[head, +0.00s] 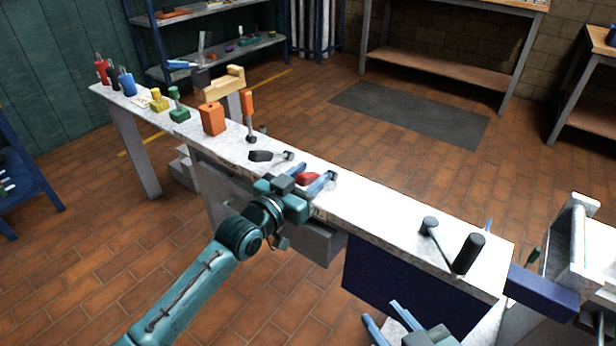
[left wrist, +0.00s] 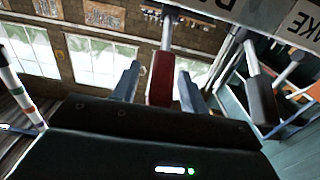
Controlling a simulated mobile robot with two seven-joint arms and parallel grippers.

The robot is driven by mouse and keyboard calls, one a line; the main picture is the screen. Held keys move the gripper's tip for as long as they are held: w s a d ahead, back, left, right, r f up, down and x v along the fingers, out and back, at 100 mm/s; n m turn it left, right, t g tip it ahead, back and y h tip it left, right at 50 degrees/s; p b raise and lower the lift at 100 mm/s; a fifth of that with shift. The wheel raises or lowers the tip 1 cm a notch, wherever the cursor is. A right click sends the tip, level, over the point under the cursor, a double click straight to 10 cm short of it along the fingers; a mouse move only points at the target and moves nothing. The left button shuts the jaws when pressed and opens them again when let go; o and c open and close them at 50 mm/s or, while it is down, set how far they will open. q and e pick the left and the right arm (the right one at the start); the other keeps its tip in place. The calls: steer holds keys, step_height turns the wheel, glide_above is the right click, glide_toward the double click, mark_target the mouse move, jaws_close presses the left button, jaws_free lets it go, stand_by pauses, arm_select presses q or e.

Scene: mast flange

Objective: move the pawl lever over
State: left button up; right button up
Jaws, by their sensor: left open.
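A lever with a red handle (head: 307,178) stands at the front edge of the white bench. My left gripper (head: 313,179) is at it, with its fingers apart. In the left wrist view the red handle (left wrist: 160,78) is between the two open fingers, with no clear contact. A lever with a black handle (head: 262,156) lies just left of it and also shows in the left wrist view (left wrist: 260,98). I cannot tell from a readable label which one is the pawl lever. My right gripper (head: 388,320) is low at the front, empty, fingers apart.
A partly cut-off label (left wrist: 303,24) lies near the levers.

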arm_select(q)
jaws_close()
stand_by(0.3)
